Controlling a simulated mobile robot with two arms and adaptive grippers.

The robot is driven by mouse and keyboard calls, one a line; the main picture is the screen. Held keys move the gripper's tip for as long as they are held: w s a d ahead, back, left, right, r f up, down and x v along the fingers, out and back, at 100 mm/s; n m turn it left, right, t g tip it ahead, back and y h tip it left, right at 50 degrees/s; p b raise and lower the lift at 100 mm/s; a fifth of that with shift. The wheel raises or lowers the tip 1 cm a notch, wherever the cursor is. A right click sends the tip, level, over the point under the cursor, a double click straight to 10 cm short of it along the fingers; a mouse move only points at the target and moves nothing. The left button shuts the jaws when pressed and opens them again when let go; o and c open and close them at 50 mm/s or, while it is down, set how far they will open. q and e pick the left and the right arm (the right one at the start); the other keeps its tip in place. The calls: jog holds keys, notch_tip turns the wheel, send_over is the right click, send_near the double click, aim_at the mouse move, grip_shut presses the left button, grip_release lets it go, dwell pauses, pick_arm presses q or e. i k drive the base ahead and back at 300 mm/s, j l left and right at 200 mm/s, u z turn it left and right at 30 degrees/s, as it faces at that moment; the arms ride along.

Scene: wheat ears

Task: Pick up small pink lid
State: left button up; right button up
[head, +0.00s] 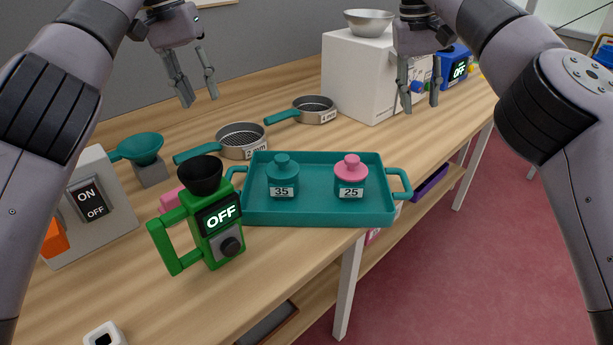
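The small pink lid (351,168) sits on top of the container labelled 25 (350,190), on the right side of the teal tray (318,216). A similar teal lid (282,169) sits on the container labelled 35 (282,191), to its left in the same tray. My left gripper (200,101) is open and empty, raised at the upper left, away from the tray. My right gripper (420,106) is open and empty, raised at the upper right of the pink lid and apart from it.
A green device (209,227) reading OFF, with a black cup on top, stands left of the tray. Two sieves (241,141) (314,110) lie behind the tray. A white box (357,78) bears a metal bowl (369,22). The table's front edge runs close to the tray.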

aim_at(351, 170)
jog(key=k+l, duration=0.2)
jog(key=k, duration=0.3)
jog(key=k+l, duration=0.2)
jog(key=k, duration=0.25)
jog(key=k+l, duration=0.2)
jog(key=k, duration=0.3)
